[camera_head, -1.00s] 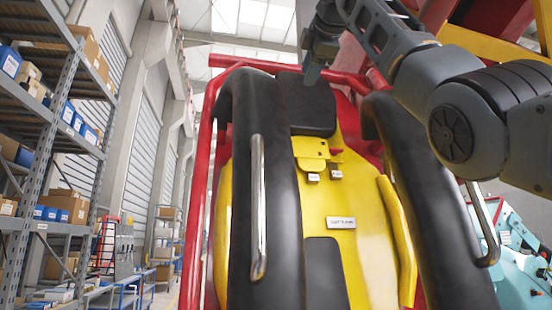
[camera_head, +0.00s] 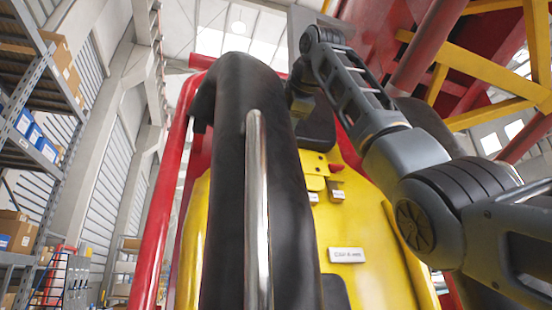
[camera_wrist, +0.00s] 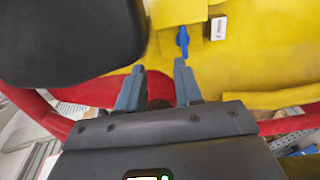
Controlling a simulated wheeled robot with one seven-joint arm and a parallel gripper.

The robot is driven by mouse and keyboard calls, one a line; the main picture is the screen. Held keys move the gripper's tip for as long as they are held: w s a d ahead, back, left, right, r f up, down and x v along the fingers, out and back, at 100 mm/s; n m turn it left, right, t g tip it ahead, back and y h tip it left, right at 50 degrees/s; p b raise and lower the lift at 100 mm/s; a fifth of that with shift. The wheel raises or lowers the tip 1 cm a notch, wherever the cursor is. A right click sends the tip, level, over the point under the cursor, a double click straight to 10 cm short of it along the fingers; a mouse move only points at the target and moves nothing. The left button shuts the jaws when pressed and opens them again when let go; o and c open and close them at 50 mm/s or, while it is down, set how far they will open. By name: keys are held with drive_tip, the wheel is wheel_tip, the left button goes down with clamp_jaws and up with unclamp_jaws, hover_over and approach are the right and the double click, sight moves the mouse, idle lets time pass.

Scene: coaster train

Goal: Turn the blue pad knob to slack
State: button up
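The blue pad knob (camera_wrist: 183,41) shows in the wrist view on the yellow seat back, just beyond my gripper's fingertips. Its handle points roughly along the fingers. My gripper (camera_wrist: 158,72) is open and empty, its two grey fingers apart. The right fingertip lies close to the knob; I cannot tell whether it touches. In the head view the knob and the fingers are hidden behind the black restraint and my arm. A red knob (camera_head: 336,168) sits on the yellow plate there, above small white labels (camera_head: 338,195).
A thick black restraint (camera_head: 232,180) with a metal bar (camera_head: 257,220) stands in front of the seat. A black headrest (camera_wrist: 70,40) lies left of the knob in the wrist view. Red tubing (camera_head: 172,160) frames the seat; shelving (camera_head: 35,150) stands far left.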

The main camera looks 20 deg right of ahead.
drive_tip(key=w+f+p, duration=0.2)
drive_tip(key=w+f, duration=0.3)
drive_tip(key=w, duration=0.2)
drive_tip(key=shift+f+p, duration=0.3)
drive_tip(key=shift+w, duration=0.1)
clamp_jaws()
